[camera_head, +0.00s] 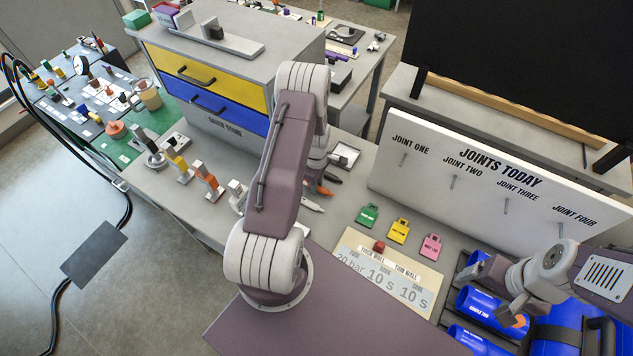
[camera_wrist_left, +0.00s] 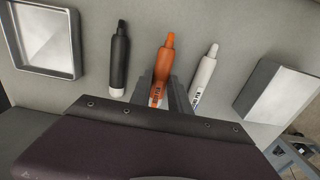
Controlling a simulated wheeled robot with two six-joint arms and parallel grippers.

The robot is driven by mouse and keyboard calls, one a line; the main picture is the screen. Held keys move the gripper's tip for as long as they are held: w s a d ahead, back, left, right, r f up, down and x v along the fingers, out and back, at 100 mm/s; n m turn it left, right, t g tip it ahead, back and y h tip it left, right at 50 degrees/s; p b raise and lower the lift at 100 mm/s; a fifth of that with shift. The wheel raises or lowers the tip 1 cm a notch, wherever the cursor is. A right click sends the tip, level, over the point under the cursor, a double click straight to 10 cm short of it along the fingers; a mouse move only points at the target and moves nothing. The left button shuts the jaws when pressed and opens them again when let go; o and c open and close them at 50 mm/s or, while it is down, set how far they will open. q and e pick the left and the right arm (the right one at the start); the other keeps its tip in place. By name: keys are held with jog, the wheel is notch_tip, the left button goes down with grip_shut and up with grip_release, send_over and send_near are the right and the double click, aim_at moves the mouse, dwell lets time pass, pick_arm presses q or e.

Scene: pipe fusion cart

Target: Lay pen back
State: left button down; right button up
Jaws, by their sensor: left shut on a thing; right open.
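An orange pen (camera_wrist_left: 165,62) is between the fingers of my left gripper (camera_wrist_left: 166,92) in the left wrist view, tip pointing away from the wrist. My left gripper is shut on it, low over the grey surface; I cannot tell whether the pen touches the surface. In the head view the orange pen (camera_head: 323,189) shows beside my left arm, which mostly hides the gripper. A black pen (camera_wrist_left: 120,58) lies to its left and a white pen (camera_wrist_left: 204,75) to its right in the wrist view. My right gripper (camera_head: 474,272) is open, above the blue cylinders.
A shallow metal tray (camera_wrist_left: 74,45) lies left of the pens and a pale block (camera_wrist_left: 272,92) right of them. Green, yellow and pink tags (camera_head: 431,246) lie near a timing card (camera_head: 412,292). A joints board (camera_head: 490,178) stands behind.

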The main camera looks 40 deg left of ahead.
pick_arm(q)
jog(key=shift+w+f, duration=0.1)
jog(key=shift+f, duration=0.15)
jog(key=shift+f+b, duration=0.2)
jog(key=shift+b, duration=0.1)
jog(key=c, duration=1.2)
grip_release()
jog(key=shift+r, duration=0.1)
jog(key=shift+c, duration=0.2)
